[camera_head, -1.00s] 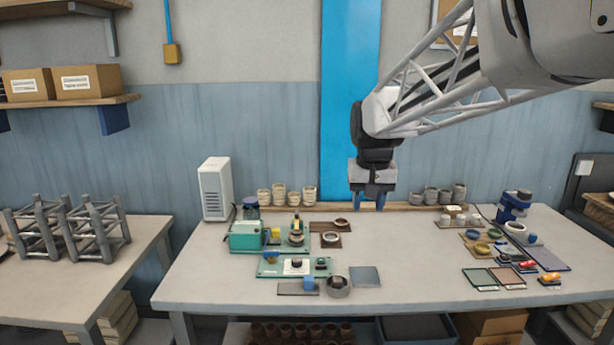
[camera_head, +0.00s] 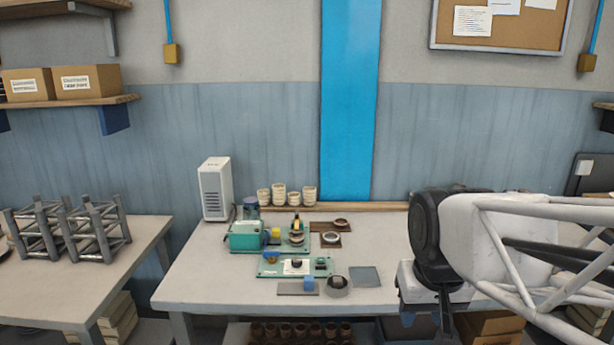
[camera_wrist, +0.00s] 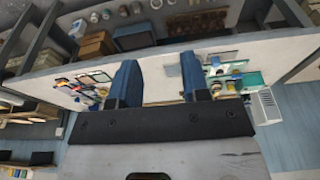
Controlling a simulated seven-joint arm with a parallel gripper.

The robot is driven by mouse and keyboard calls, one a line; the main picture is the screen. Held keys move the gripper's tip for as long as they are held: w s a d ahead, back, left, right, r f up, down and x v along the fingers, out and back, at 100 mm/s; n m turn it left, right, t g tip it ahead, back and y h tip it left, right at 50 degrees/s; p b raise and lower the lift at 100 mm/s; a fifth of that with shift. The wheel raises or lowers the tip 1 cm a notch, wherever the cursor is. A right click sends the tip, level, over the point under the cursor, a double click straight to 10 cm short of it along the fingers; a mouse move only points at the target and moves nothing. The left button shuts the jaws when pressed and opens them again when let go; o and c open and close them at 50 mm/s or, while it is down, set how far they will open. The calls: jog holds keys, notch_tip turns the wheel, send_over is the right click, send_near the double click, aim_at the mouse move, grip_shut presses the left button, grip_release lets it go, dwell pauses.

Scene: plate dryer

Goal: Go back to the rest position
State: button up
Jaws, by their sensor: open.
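My gripper (camera_wrist: 160,72) shows in the wrist view with its two blue fingers spread apart and nothing between them. In the head view my gripper (camera_head: 410,320) hangs at the lower right, in front of the table's front edge. My arm reaches in from the right and covers the right part of the white table (camera_head: 215,285).
A grey square pad (camera_head: 365,277) lies left of my gripper. Metal frames (camera_head: 70,235) stand on the left side table.

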jog(key=s+f, duration=0.3)
jog(key=s, duration=0.3)
jog(key=shift+s+d+f, duration=0.2)
jog(key=shift+d+f, duration=0.1)
dwell(1.7)
